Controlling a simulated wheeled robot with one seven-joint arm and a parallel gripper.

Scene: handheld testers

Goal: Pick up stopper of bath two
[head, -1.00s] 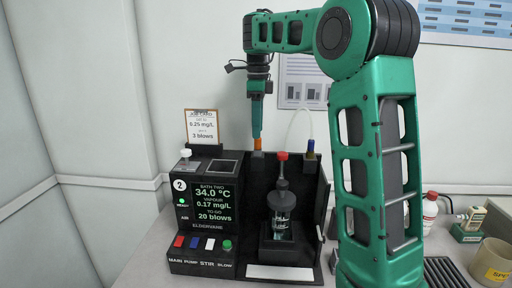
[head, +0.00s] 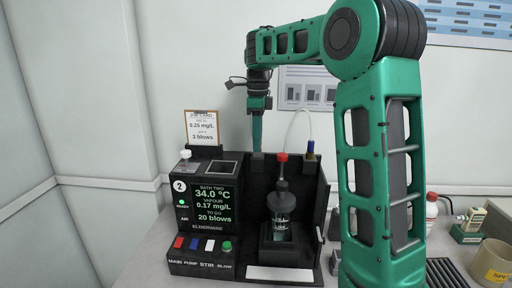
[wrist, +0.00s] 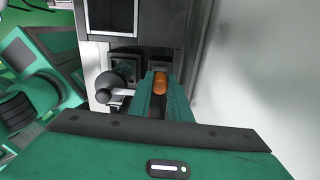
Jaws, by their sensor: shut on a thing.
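My gripper (head: 257,146) points down at the back of the bath two unit (head: 213,226), left of the glass vessel. In the wrist view its fingers are shut on an orange stopper (wrist: 160,86), whose rounded orange part shows between them. In the head view the fingers cover this stopper. The fingertips are at a dark holder (head: 257,155) on the back edge; whether the stopper is still seated in it cannot be told. The glass vessel (head: 281,205) stands upright in the black bay with a red top (head: 282,157).
A job card (head: 200,127) stands behind the display (head: 213,205). A white knob (head: 186,154) is at the left. Bottles and a yellow-labelled cup (head: 491,264) are at the right.

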